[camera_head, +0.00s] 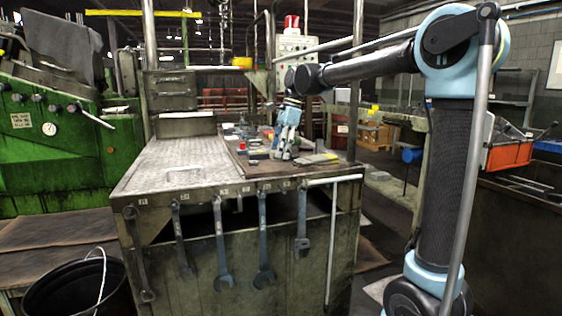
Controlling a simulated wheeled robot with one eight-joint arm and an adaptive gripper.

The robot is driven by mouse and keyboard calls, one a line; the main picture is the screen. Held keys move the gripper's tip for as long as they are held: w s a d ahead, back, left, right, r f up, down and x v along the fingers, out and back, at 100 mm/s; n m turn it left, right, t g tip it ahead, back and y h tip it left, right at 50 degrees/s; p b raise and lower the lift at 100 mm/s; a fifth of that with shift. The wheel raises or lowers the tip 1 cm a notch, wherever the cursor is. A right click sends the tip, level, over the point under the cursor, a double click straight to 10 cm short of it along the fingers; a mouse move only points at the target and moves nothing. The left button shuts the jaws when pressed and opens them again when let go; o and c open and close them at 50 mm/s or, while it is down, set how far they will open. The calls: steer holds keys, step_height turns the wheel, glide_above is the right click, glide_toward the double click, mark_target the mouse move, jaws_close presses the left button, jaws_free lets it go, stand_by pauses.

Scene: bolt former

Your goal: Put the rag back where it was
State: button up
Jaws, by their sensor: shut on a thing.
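My gripper (286,152) points down at the right rear part of the workbench (178,165), low over its dark brown work surface. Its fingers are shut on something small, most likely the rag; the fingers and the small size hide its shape. A flat grey-olive piece (318,158), which looks like cloth, lies on the surface just right of the fingertips. I cannot tell whether it touches them.
Small parts and a red-topped item (242,146) lie left of my gripper. A control box with a red lamp (291,45) stands behind. A black bucket (75,285) stands at lower left.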

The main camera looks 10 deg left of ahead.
steer(key=shift+f, duration=1.75)
steer(key=o, duration=1)
steer(key=shift+f, duration=0.1)
steer(key=v, duration=1.2)
steer(key=s+d+f+n+t, duration=0.1)
steer(key=s+d+f+n, duration=0.4)
steer(key=d, duration=0.6)
steer(key=s+d+f+t, duration=0.1)
steer(key=s+d+f, duration=0.4)
steer(key=d, duration=0.6)
steer(key=s+d+f+n+h, duration=0.1)
steer(key=s+d+f+n, duration=0.1)
steer(key=s+d+f, duration=0.3)
steer(key=s+d+f+n+t+h, duration=0.1)
steer(key=s+d+f, duration=0.4)
steer(key=f, duration=0.6)
steer(key=s+d+f+n, duration=0.4)
steer(key=s+d+f, duration=0.1)
steer(key=f, duration=0.3)
steer(key=shift+s+d+f+t+h, duration=0.15)
steer(key=shift+d+t+h, duration=0.15)
steer(key=shift+t+h, duration=0.1)
